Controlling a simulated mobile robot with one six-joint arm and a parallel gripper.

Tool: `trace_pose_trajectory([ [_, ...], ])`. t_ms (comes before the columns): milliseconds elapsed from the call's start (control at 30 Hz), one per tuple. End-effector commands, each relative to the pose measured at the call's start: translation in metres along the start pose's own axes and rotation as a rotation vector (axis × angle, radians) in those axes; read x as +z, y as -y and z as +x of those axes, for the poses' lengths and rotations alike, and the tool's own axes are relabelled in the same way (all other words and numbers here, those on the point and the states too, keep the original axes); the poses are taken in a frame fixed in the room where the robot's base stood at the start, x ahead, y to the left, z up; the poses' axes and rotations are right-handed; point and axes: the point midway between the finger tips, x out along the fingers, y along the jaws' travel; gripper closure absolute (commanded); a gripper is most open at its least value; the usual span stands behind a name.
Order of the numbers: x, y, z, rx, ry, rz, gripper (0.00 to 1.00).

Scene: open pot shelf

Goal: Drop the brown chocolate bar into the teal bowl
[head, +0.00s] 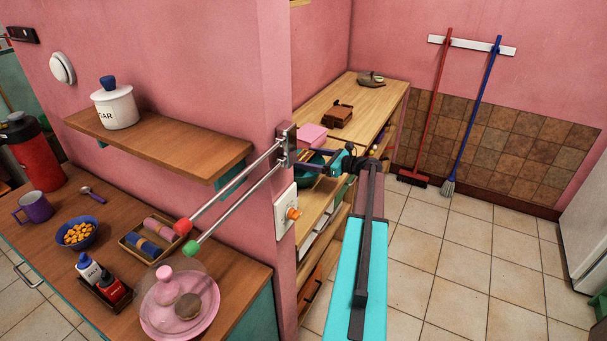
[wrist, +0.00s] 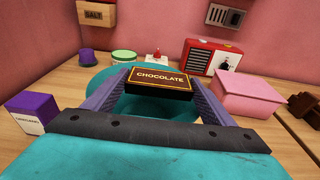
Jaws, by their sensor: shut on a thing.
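The brown chocolate bar (wrist: 161,77), labelled CHOCOLATE, is held between the two purple fingers of my gripper (wrist: 160,84) in the wrist view. The gripper is shut on it. The teal bowl (wrist: 97,76) lies below and behind the bar, its rim showing left of the fingers and its inside between them. The bar appears above the bowl, not touching it as far as I can see. In the head view my gripper (head: 316,162) is over the wooden counter beyond the wall corner, with part of the teal bowl (head: 305,180) under it. The bar cannot be made out there.
In the wrist view, a pink box (wrist: 248,94) and a red radio-like box (wrist: 211,58) stand right of the bowl. A purple oregano box (wrist: 33,112) stands left. A wall rail with two rods (head: 235,190) sticks out near my arm in the head view.

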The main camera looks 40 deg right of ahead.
Motion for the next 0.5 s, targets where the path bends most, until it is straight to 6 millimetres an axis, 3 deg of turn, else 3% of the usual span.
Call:
trace_pose_trajectory([
  [300, -0.0011, 0.0004, -0.0004, -0.001, 0.001, 0.000, 0.47],
  [333, -0.0011, 0.0004, -0.0004, -0.001, 0.001, 0.000, 0.21],
  [433, -0.0012, 0.0005, -0.0006, -0.001, 0.001, 0.000, 0.04],
  [500, -0.0013, 0.0006, -0.0007, -0.001, 0.001, 0.000, 0.01],
])
